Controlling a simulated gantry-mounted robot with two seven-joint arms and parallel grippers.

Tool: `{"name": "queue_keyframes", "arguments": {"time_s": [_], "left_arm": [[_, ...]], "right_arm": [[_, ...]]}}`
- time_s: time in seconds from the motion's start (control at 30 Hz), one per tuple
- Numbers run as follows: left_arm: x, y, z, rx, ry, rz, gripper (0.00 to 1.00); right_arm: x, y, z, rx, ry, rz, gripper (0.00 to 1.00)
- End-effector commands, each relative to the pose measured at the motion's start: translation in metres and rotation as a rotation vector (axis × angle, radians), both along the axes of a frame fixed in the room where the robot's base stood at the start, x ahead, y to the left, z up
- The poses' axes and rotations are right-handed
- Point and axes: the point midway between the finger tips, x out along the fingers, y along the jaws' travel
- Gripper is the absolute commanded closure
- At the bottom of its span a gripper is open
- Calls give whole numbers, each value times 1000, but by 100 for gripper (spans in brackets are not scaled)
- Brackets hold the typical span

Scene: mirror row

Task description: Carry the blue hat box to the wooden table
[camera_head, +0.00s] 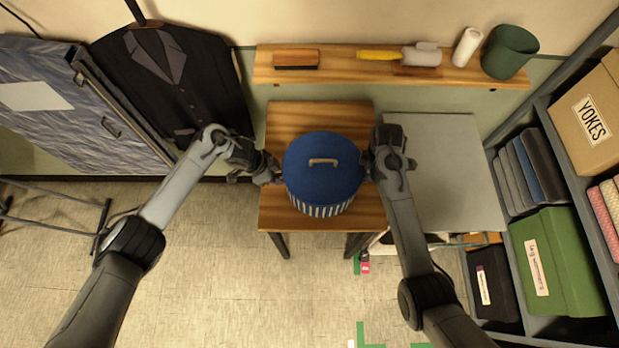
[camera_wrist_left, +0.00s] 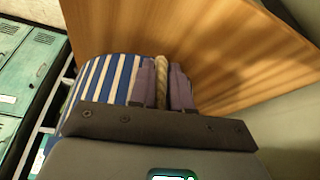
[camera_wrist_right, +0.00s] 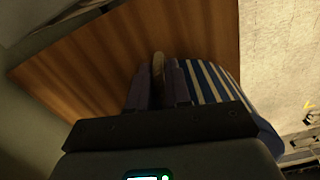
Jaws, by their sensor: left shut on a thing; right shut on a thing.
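The blue hat box (camera_head: 320,170) has a round blue lid with a tan handle and blue-and-white striped sides. It appears upright over the wooden table (camera_head: 290,118); whether it touches the top cannot be told. My left gripper (camera_head: 274,170) is at its left side, shut on a tan rope-like side handle, which shows between the fingers in the left wrist view (camera_wrist_left: 162,88). My right gripper (camera_head: 368,165) is at its right side, shut on a matching handle in the right wrist view (camera_wrist_right: 158,78). The striped side also shows in both wrist views.
A wooden wall shelf (camera_head: 345,68) behind the table holds a brush, a yellow-handled tool, a white roll and a green pot (camera_head: 509,51). A grey-topped surface (camera_head: 445,165) stands right of the table. Shelving with boxes (camera_head: 560,260) is at right, a dark jacket (camera_head: 170,80) at left.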

Motion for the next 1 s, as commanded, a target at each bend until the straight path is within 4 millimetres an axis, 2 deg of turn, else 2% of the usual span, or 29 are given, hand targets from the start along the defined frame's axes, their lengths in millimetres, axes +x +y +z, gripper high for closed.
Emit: {"name": "queue_keyframes", "arguments": {"time_s": [0.03,0.53,1.0], "left_arm": [[0,0,4,0,0,0,100],[0,1,2,1,-1,0,100],[0,1,-16,1,0,1,100]], "right_arm": [[1,-2,5,-1,-2,-4,100],[1,-1,3,0,-2,-3,100],[1,-1,-15,0,-2,-3,100]]}}
